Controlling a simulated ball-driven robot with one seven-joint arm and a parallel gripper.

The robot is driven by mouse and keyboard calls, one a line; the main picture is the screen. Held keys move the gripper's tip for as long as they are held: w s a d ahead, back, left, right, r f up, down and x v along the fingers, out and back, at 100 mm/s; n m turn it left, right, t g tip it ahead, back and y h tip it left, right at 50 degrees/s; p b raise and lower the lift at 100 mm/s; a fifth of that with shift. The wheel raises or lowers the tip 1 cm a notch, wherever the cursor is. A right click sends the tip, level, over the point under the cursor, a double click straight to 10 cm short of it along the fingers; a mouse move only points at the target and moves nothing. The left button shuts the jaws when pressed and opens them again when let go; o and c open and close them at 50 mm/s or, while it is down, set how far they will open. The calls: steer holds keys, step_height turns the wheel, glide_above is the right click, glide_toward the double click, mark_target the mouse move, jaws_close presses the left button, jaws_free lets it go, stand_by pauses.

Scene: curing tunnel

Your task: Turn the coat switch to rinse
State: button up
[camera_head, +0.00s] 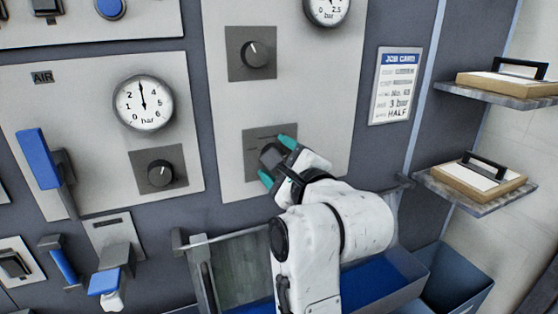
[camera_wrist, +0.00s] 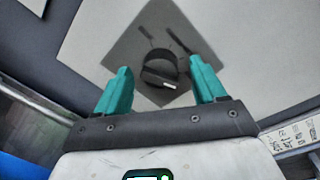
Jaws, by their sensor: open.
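A dark rotary switch (camera_wrist: 158,72) sits on a grey square plate (camera_wrist: 140,22) straight ahead in the wrist view. It has a pale pointer mark at its lower right edge, and two dark label marks lie above it, too blurred to read. In the head view the same plate (camera_head: 256,138) is low on the right-hand light panel, partly covered by my arm. My gripper (camera_head: 279,160) is at this plate with its teal fingers open. The fingers stand on either side of the switch; I cannot tell whether they touch it.
Another knob (camera_head: 248,54) is above on the same panel. On the left AIR panel are a gauge (camera_head: 144,103), a knob (camera_head: 160,174) and a blue lever (camera_head: 38,158). A job card (camera_head: 396,86) hangs right. Shelves (camera_head: 478,194) and blue-lined bins (camera_head: 385,285) lie right and below.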

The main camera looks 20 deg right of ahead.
steer(key=s, duration=1)
steer(key=shift+s+d+r, duration=0.25)
steer(key=shift+s+d, duration=0.05)
steer(key=shift+s, duration=0.1)
steer(key=s+d+f+n+g+h+p, duration=0.1)
steer(key=s+d+f+n+g, duration=0.15)
steer(key=f+n, duration=0.4)
steer(key=s+d+f+n+g, duration=0.2)
steer(key=s+f+n+g, duration=0.15)
steer(key=f, duration=0.65)
steer(key=s+d+f+n+g+h+p, duration=0.1)
steer(key=s+d+f+n+g, duration=0.2)
steer(key=f, duration=0.6)
steer(key=s+f+n+g, duration=0.7)
steer(key=s+f+n, duration=0.4)
steer(key=s, duration=0.7)
step_height(320, 180, down, 4)
steer(key=shift+s+r+y+p, duration=0.15)
steer(key=shift+s+y+p, duration=0.15)
steer(key=shift+y+p, duration=0.1)
